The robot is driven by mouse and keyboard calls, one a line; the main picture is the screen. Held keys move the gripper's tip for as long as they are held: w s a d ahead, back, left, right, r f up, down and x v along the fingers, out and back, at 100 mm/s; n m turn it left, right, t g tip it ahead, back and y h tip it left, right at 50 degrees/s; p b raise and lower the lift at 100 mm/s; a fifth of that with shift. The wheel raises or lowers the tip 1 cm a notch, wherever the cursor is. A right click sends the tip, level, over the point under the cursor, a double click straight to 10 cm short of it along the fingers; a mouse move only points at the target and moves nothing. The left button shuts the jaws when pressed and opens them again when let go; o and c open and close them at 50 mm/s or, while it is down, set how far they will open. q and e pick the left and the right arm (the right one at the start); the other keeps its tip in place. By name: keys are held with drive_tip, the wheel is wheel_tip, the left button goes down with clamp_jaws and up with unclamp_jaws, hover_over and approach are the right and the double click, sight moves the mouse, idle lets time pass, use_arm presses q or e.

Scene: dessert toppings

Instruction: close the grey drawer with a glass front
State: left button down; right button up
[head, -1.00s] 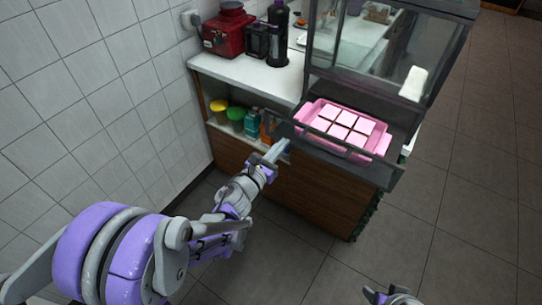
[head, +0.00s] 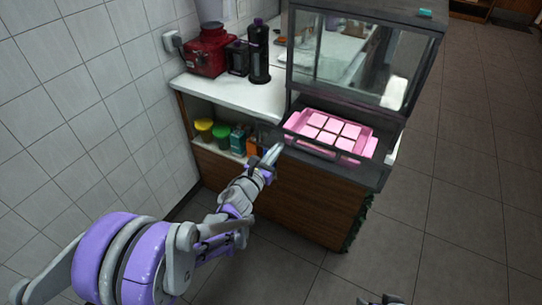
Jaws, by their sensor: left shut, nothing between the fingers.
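The grey drawer (head: 376,176) with a glass front is pulled out below the glass display case (head: 345,60). A pink tray (head: 368,149) with several pale pink squares lies inside it. My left gripper (head: 276,152) is shut and empty at the left end of the drawer's front. Its fingertips are at or very near the front; I cannot tell whether they touch. Only a small piece of my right gripper (head: 385,299) shows at the bottom edge, and its fingers cannot be made out.
An open shelf below holds yellow- and green-topped containers. The tiled wall (head: 90,100) is on the left. The floor (head: 450,190) on the right is clear.

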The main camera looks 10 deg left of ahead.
sight(303, 119)
use_arm(q)
drive_tip(key=p+x, duration=0.3)
drive_tip(key=x, duration=1.7)
drive_tip(key=shift+w+d, duration=0.1)
drive_tip(key=shift+w, duration=0.3)
drive_tip(key=shift+r, duration=0.2)
drive_tip(key=shift+s, duration=0.1)
